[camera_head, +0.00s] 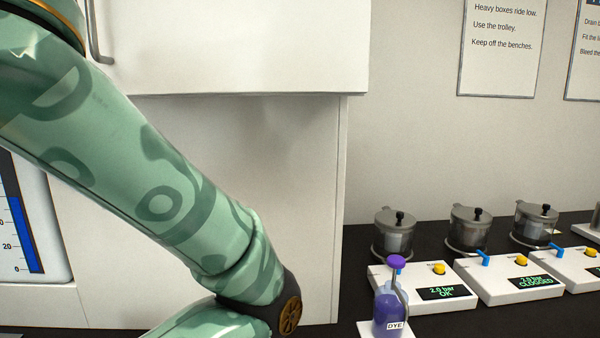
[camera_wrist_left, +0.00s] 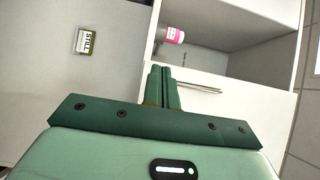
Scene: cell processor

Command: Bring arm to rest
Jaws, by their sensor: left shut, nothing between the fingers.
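My left arm (camera_head: 150,170) comes in from the upper left of the head view and bends at a joint near the bottom. Its gripper is outside that view. In the left wrist view my left gripper (camera_wrist_left: 163,88) has its two green fingers together, with nothing held. The fingers point toward an open white cabinet compartment (camera_wrist_left: 245,45). A white bottle with a pink label (camera_wrist_left: 174,35) is at that compartment, beyond the fingertips and apart from them. My right gripper is in neither view.
A dye pump bottle (camera_head: 388,312) stands on the dark bench (camera_head: 440,322) at the lower right. Several grey lidded pots (camera_head: 395,235) stand behind white control boxes (camera_head: 425,290). A white cabinet (camera_head: 240,50) is behind my arm. A small "STILL" label (camera_wrist_left: 86,41) is at the upper left.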

